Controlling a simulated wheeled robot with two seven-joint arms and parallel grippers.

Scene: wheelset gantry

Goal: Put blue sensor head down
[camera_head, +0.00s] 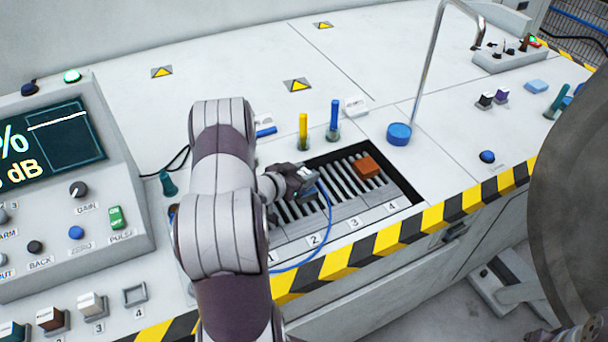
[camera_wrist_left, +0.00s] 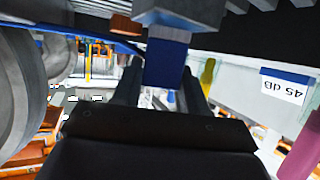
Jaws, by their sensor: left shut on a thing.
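The blue sensor head (camera_wrist_left: 166,62) shows in the left wrist view between my two fingers, with a grey block at its upper end in the picture. My left gripper (camera_head: 304,180) is shut on it over the slatted rack (camera_head: 402,205) with numbered slots. In the head view the sensor head is mostly hidden by the fingers. A blue cable (camera_head: 329,220) loops from the gripper down over the rack's front edge. I cannot tell whether the sensor head touches the slats.
An orange block (camera_head: 366,166) sits in the rack, right of my gripper. A yellow (camera_head: 303,131) and a blue marker-like stick (camera_head: 334,119) stand behind the rack. A large dark rounded body (camera_head: 572,190) fills the right edge.

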